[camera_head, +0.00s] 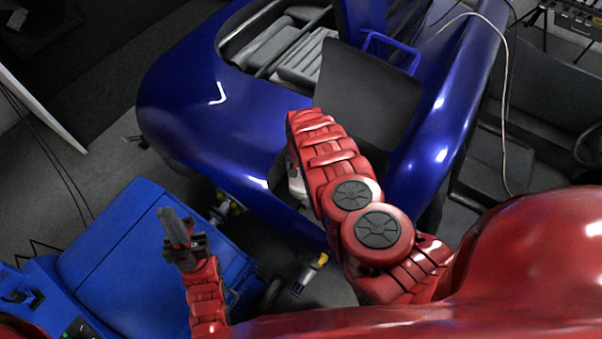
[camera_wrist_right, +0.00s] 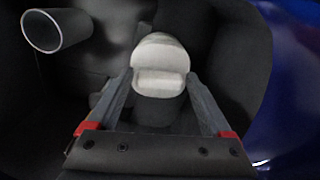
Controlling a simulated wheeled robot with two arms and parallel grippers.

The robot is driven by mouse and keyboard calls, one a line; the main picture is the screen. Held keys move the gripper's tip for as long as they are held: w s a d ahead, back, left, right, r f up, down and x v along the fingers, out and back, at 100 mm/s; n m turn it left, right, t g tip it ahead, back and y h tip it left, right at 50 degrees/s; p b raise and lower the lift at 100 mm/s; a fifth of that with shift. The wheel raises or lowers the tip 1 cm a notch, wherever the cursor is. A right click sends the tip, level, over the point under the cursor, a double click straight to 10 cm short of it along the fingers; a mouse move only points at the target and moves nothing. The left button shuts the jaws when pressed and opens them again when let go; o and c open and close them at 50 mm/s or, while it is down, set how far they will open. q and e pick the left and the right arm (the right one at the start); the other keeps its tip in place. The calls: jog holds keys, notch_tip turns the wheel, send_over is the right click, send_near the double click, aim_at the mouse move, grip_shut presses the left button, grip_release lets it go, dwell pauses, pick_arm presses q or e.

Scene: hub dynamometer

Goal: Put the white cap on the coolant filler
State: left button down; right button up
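A white cap (camera_wrist_right: 160,62) with a rounded top and a stepped front shows in the right wrist view. My right gripper (camera_wrist_right: 160,80) has one finger on each side of it, and the fingertips appear to touch its sides. A dark round shape lies just below the cap in the picture. An open dark tube with a pale rim (camera_wrist_right: 57,31), perhaps the coolant filler, stands apart at the upper left. In the head view my right arm hides the right gripper. My left gripper (camera_head: 174,228) points up over a blue case, seemingly empty; its finger gap is unclear.
A blue car body (camera_head: 200,105) with an open bay fills the upper middle. A dark panel (camera_head: 368,95) stands by my right arm. The blue case (camera_head: 115,235) is at lower left. Yellow-ended fittings (camera_head: 310,272) stand near the car's lower edge. Blue bodywork (camera_wrist_right: 295,95) borders the right wrist view.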

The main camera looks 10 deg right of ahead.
aim_at(301, 175)
jog(key=shift+r, duration=0.1)
notch_tip(301, 175, up, 6)
jog(key=p, duration=0.5)
notch_tip(301, 175, up, 5)
jog(key=p, duration=0.3)
dwell(0.6)
